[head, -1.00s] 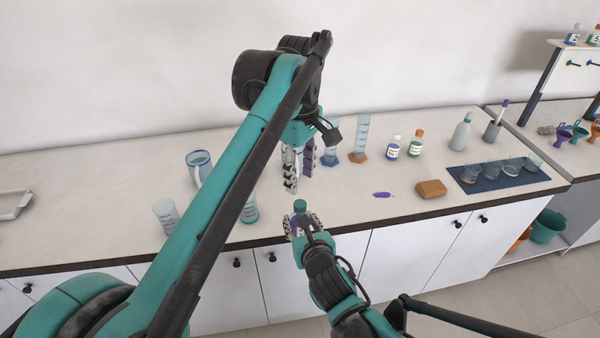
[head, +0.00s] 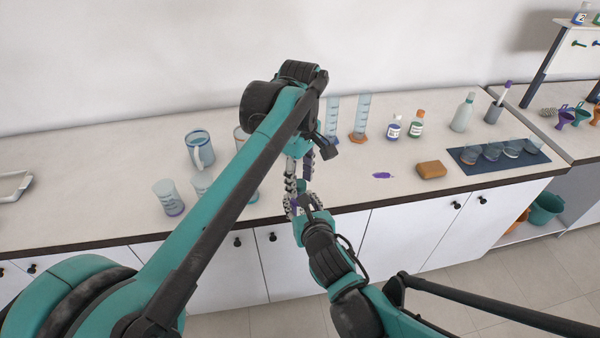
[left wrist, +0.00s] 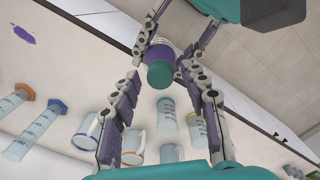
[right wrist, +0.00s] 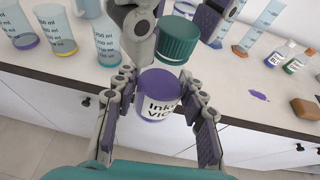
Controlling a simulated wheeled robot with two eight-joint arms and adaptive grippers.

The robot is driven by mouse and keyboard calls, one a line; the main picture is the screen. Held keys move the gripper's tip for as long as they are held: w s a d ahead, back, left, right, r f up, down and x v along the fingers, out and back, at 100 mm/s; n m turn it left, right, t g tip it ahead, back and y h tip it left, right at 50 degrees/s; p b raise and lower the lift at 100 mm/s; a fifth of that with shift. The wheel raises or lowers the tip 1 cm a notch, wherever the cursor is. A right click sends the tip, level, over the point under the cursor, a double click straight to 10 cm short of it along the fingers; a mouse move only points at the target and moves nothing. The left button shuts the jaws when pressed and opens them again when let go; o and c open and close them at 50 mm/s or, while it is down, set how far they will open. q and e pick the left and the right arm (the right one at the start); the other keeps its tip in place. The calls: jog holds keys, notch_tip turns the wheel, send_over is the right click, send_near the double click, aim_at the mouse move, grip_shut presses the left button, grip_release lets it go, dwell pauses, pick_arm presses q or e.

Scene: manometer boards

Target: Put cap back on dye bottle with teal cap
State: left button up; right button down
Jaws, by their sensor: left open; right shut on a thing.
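The dye bottle (right wrist: 158,96) has a purple shoulder and a white label reading "Ink" and "VIO". My right gripper (right wrist: 161,98) is shut around its body and holds it upright in front of the counter edge. The teal ribbed cap (right wrist: 178,40) sits at the bottle's top, with a pale neck showing under it; whether it is fully seated I cannot tell. In the left wrist view the cap (left wrist: 160,74) lies between the fingers of my open left gripper (left wrist: 160,76), which comes from above. In the head view the grippers hide the cap.
Graduated beakers (head: 168,197) and a mug (head: 200,148) stand on the counter left of the grippers. Measuring cylinders (head: 361,118), two small bottles (head: 393,128), a purple spill (head: 383,176) and a sponge (head: 431,170) are to the right. A blue mat (head: 540,167) carries glass cups.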

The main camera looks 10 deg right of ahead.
pick_arm(q)
jog(key=shift+c, duration=0.2)
grip_shut()
jog(key=m, duration=1.8)
jog(key=shift+o, duration=0.8)
grip_release()
